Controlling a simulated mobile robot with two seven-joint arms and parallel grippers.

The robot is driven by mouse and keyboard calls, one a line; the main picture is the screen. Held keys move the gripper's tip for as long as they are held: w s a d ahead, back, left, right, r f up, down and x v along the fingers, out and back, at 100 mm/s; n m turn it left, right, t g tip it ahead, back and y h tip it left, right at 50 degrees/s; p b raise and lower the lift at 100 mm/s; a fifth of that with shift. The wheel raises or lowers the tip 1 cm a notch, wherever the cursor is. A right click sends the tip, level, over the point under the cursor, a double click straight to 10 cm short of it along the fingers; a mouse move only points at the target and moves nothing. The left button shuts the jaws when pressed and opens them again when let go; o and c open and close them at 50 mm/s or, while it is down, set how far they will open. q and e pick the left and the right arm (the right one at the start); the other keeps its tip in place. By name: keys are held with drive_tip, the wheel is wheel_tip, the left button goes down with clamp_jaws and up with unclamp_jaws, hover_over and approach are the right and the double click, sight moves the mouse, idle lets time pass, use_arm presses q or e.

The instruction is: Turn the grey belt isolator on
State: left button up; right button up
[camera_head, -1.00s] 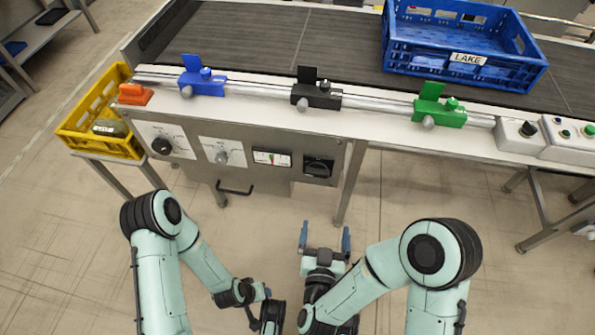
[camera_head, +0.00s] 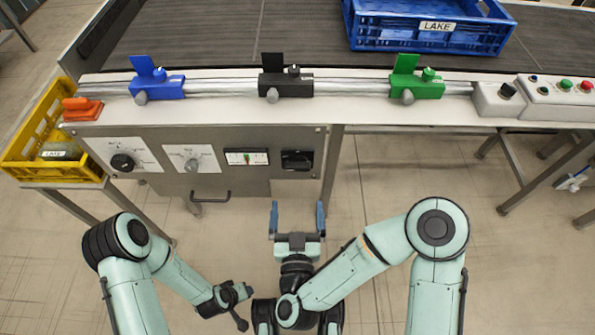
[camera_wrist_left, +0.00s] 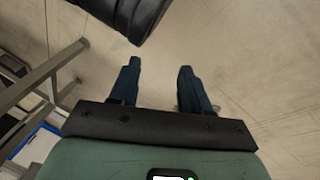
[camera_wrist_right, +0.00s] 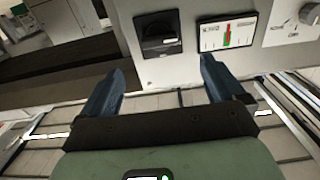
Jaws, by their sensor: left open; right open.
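A dark square rotary switch (camera_head: 297,160), which looks like the belt isolator, sits at the right end of the grey front panel (camera_head: 250,140). It also shows in the right wrist view (camera_wrist_right: 157,33), with a pale mark on its handle; I cannot tell its on or off setting. My right gripper (camera_head: 297,212) is open and empty, in front of and below the switch, apart from it. Its fingers also show in the right wrist view (camera_wrist_right: 160,85). My left gripper (camera_wrist_left: 157,80) is open and empty, low over the floor; in the head view it is hard to make out.
The panel also has a black knob (camera_head: 123,162), a grey knob (camera_head: 191,165), a gauge (camera_head: 247,157) and a handle (camera_head: 209,197). Above are blue, black and green rail clamps. A blue crate (camera_head: 400,40) stands on the belt. A yellow crate (camera_head: 48,172) is at left.

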sight(298, 170)
drive_tip(key=w, duration=0.9)
drive_tip(key=shift+w+d+b, duration=0.1)
drive_tip(key=shift+w+b, duration=0.1)
drive_tip(key=shift+b, duration=0.15)
use_arm(q)
drive_tip(key=shift+s+a+f+g, duration=0.2)
drive_tip(key=shift+s+f+g, duration=0.2)
drive_tip(key=shift+s+f, duration=0.6)
use_arm(e)
drive_tip(key=shift+w+r, duration=0.1)
drive_tip(key=shift+w, duration=0.7)
drive_tip(key=shift+c, duration=0.4)
use_arm(q)
drive_tip(key=shift+w, duration=0.1)
use_arm(e)
drive_tip(key=c, duration=1)
